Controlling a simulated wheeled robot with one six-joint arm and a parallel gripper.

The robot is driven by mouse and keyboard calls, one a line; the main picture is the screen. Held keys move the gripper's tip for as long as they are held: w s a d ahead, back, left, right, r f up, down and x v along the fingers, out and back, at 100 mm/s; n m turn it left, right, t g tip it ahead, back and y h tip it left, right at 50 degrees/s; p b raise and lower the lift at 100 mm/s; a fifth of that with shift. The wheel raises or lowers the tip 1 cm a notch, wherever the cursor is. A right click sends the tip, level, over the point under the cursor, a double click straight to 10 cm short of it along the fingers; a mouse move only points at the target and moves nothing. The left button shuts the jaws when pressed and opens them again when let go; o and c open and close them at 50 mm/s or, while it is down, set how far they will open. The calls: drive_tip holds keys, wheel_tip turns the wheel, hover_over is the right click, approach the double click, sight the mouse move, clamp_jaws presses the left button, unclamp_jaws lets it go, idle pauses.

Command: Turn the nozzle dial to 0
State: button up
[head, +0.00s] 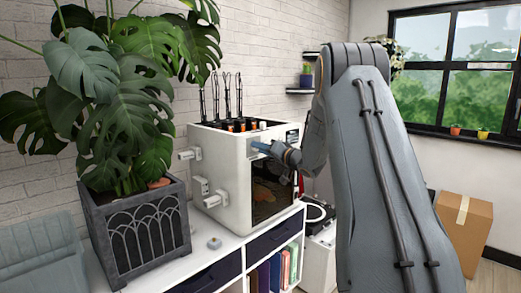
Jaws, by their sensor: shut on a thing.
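The white box-shaped printer (228,191) stands on the white shelf top, with a dark front window (272,191). My gripper (258,146) is at the upper left of its front panel, above the window. It is shut on what seems to be the nozzle dial, which the fingers hide. The dial's pointer and scale cannot be read from here.
A large leafy plant in a dark grey planter (146,233) stands close on the left. White fittings (200,187) stick out of the printer's left side. A small grey knob-like piece (214,243) lies on the shelf top (232,249). A cardboard box (462,232) stands at the right.

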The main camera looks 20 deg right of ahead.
drive_tip(key=n+y+b, duration=0.1)
drive_tip(key=n+b, duration=0.9)
drive_tip(key=n, duration=0.2)
drive_tip(key=n+y+b, duration=0.1)
drive_tip(key=n+b, duration=0.9)
drive_tip(key=n, duration=0.3)
drive_tip(key=shift+f, duration=0.2)
drive_tip(key=shift+b, duration=0.35)
drive_tip(key=o, duration=1)
drive_tip(key=shift+o, duration=0.2)
drive_tip(key=v, duration=0.7)
drive_tip(key=shift+s+b, duration=0.4)
drive_tip(key=shift+b, duration=0.05)
